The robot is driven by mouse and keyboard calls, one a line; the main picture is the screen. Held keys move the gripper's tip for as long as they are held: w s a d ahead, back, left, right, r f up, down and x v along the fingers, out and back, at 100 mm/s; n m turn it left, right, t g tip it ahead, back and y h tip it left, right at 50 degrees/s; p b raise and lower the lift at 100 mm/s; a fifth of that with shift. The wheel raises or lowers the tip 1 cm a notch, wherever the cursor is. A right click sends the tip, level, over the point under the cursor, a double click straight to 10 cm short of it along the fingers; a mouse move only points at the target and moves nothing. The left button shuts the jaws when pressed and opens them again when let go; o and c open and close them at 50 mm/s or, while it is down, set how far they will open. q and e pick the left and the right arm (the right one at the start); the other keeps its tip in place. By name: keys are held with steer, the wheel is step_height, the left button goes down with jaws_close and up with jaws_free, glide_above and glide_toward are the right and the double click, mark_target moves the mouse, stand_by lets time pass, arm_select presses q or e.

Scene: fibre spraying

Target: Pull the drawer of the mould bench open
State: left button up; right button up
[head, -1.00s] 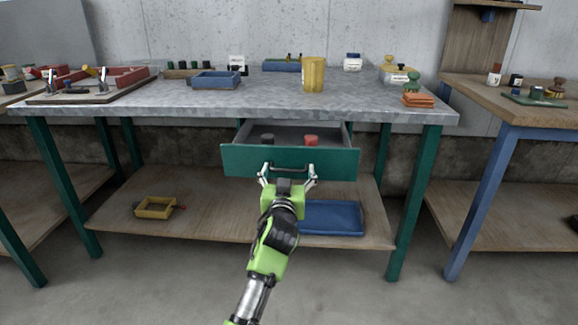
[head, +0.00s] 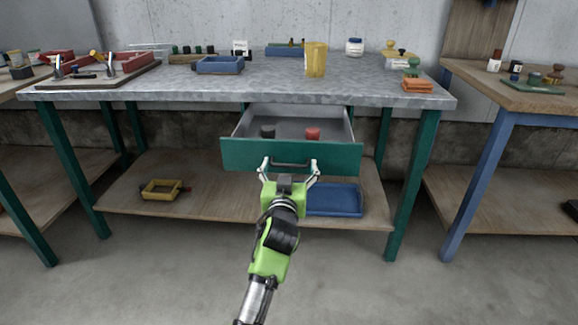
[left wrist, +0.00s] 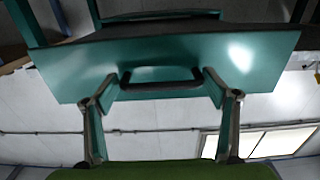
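The mould bench (head: 150,90) has a grey top and green legs. Its green drawer (head: 240,155) stands partly open, with a black and a red item inside. The black bar handle (head: 290,163) is on the drawer front; it also shows in the left wrist view (left wrist: 160,84). My left gripper (head: 290,168) is in front of the drawer, its two fingertips at the two ends of the handle, holding it lengthwise. The left wrist view shows the left gripper (left wrist: 160,80) with a fingertip against each handle end. My right gripper is not in view.
A blue tray (head: 335,198) and a yellow box (head: 160,189) lie on the lower shelf (head: 120,200). A yellow cup (head: 316,60) and a blue bin (head: 218,66) stand on the top. Another bench (head: 520,110) stands at the right. The floor in front is clear.

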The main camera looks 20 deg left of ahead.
arm_select(q)
steer(key=shift+d, duration=0.1)
step_height(320, 180, up, 10)
stand_by(0.6)
